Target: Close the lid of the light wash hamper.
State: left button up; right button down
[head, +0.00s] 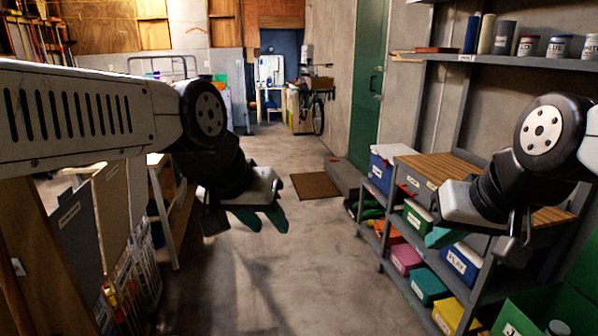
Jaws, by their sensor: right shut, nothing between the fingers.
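A grey panel (75,232) and a beige panel (110,205), each with a small label, stand upright side by side at the lower left. They look like raised hamper lids, but I cannot read the labels or tell which is the light wash one. My right gripper (438,238) is shut and empty, in front of the shelf cart on the right, far from the panels.
A shelf cart (428,165) with a wooden top and several coloured bins stands at the right. A wall shelf (545,63) with cans is above it. A wooden bench (165,210) stands at the left. The concrete floor between is clear, with a brown mat (315,186) further back.

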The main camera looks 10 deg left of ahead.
aim_at(136, 167)
jog(key=i+j+u, duration=0.1)
jog(key=i+u, duration=0.85)
jog(key=i+l+u, duration=0.3)
jog(key=i+u, duration=0.45)
jog(key=u, duration=0.15)
jog(key=i+l+u, duration=0.1)
jog(key=u, duration=0.25)
jog(key=i+l+u, duration=0.2)
jog(key=u, duration=0.2)
jog(key=i+l+u, duration=0.25)
jog(key=u, duration=0.15)
